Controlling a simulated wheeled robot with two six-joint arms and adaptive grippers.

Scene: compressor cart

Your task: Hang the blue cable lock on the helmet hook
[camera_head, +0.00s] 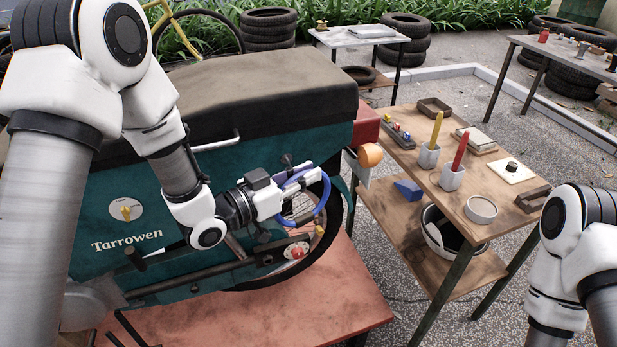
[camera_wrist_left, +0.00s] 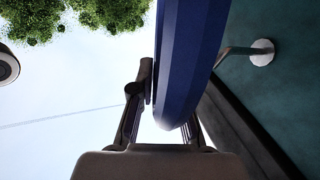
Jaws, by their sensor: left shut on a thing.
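The blue cable lock (camera_head: 325,195) is a blue loop in my left gripper (camera_head: 300,180), beside the teal cart side (camera_head: 75,200). In the left wrist view, the blue cable lock (camera_wrist_left: 188,60) rises between the fingers of my left gripper (camera_wrist_left: 165,125), which are shut on it.
A dark padded lid (camera_head: 260,85) tops the cart, with a pale handle (camera_head: 217,143) below it. A wooden table (camera_head: 400,165) with cups, a tray and a blue wedge (camera_head: 408,190) stands to the right. A red platform (camera_head: 330,300) lies below.

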